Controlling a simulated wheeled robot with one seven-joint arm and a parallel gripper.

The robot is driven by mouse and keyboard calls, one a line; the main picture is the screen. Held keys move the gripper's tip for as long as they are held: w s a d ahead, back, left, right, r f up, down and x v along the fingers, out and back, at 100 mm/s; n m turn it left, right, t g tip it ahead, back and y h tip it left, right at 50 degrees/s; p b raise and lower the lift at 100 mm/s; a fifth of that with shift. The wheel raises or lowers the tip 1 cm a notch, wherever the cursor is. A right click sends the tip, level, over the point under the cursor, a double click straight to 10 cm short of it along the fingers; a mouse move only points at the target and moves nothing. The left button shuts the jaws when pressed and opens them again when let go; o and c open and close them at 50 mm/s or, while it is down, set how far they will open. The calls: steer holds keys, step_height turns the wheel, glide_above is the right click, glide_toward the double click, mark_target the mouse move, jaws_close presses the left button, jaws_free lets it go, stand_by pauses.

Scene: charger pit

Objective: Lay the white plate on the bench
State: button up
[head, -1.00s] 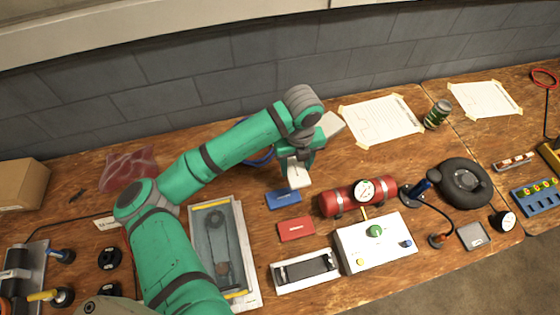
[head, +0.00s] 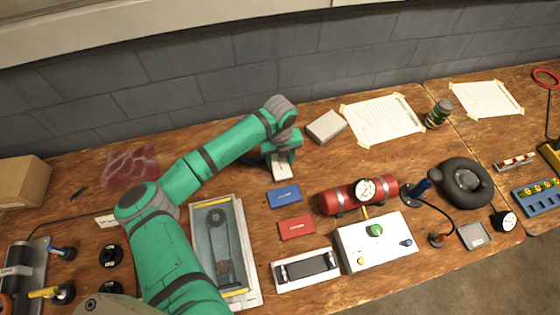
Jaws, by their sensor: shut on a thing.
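My gripper (head: 281,160) is shut on the white plate (head: 282,172), behind the blue plate (head: 284,196) on the wooden bench (head: 340,160). The white plate's near part shows below the fingers; the rest is hidden by the gripper. I cannot tell whether it touches the bench or hangs just above it. The blue plate and the red plate (head: 297,227) lie flat on the bench, nearer to me.
A pale box (head: 326,126) and a taped paper sheet (head: 382,119) lie behind and right. A red cylinder with a gauge (head: 345,199) stands right of the blue plate. A grey tray (head: 223,245) lies left. Bare wood shows between the white plate and the pale box.

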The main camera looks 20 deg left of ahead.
mark_target(280, 165)
steer(key=shift+f, duration=0.2)
steer(key=o, duration=1.1)
step_height(280, 165, up, 12)
steer(key=shift+r, duration=0.15)
stand_by(0.4)
